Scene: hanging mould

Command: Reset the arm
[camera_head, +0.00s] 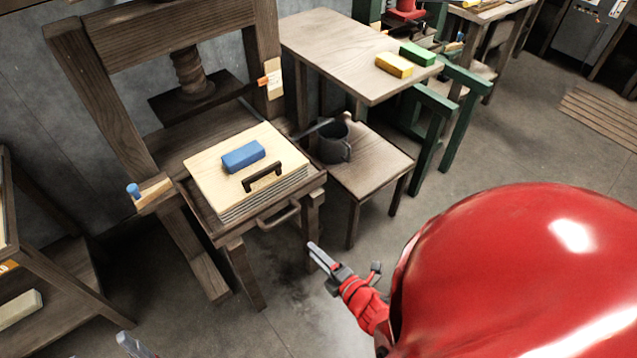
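My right gripper (345,262) hangs in front of the wooden press, to the lower right of its pull-out bed. Its two grey fingers look spread apart, with nothing between them. It is apart from the press and the stool. A grey tip (132,345) at the bottom edge, left of centre, seems to be part of my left gripper; its fingers are mostly cut off. A pale wooden mould board (220,190) with a dark handle (262,177) lies on the press bed. A blue block (243,156) lies on the board.
The wooden press (100,100) stands at the left. A stool (372,170) with a dark grey mug (333,145) stands beside it. A table (335,45) behind holds yellow (394,65) and green (418,54) blocks. A shelf (60,295) is lower left. My red arm hides the lower right.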

